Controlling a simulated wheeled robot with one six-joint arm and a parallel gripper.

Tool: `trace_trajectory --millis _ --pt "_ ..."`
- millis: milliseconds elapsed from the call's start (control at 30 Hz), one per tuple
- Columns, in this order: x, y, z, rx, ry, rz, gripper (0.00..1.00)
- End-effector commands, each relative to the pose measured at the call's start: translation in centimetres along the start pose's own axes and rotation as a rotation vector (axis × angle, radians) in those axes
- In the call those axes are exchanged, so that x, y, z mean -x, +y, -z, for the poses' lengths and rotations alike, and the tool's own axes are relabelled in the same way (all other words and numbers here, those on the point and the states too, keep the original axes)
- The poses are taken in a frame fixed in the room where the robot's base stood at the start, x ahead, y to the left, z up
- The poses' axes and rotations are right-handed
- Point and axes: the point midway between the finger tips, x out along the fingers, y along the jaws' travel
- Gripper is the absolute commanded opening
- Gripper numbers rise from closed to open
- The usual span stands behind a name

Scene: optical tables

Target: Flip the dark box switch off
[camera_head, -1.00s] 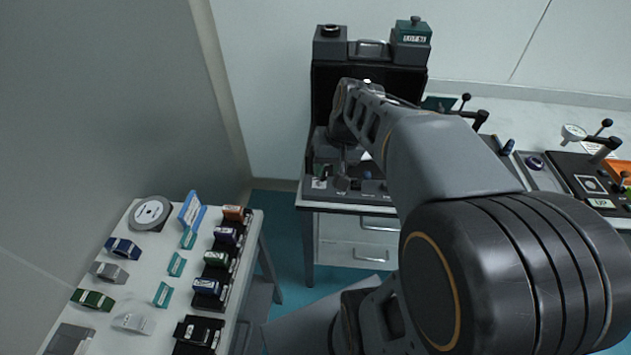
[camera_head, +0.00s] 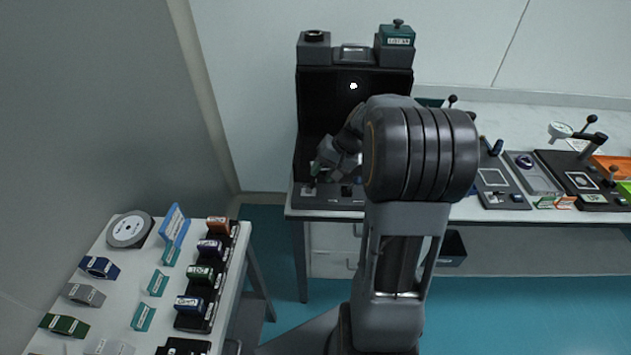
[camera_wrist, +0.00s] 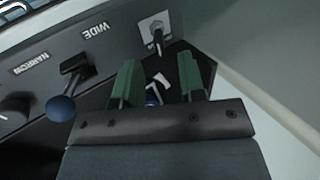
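The dark box (camera_head: 312,105) stands on the back table against the wall, with a bright white spot on its dark back face. In the wrist view, a small toggle switch (camera_wrist: 157,38) sits on a light plate on the box's grey front panel. My gripper (camera_wrist: 158,76) has two green fingers spread apart, one on each side below the switch, with nothing held between them. The switch appears just beyond the fingertips; I cannot tell whether they touch it. In the head view, my arm hides part of the box's front and most of the gripper.
On the same panel, a lever with a blue ball (camera_wrist: 61,107) lies near the WIDE and NARROW labels, left of my fingers. A black knob (camera_wrist: 12,112) is farther left. A side table (camera_head: 128,268) holds several labelled blocks. More devices stand on the right bench.

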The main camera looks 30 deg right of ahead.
Motion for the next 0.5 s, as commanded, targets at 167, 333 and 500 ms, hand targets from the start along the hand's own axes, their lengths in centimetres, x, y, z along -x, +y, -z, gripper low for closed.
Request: trace_trajectory --millis 167,333,500 --pt "-2.5 0.0 -0.1 0.0 -0.003 -0.001 0.37" --pt "-3.7 0.0 0.0 -0.001 -0.001 0.0 0.37" --pt "-4.1 0.0 0.0 0.0 0.001 -0.001 0.37"
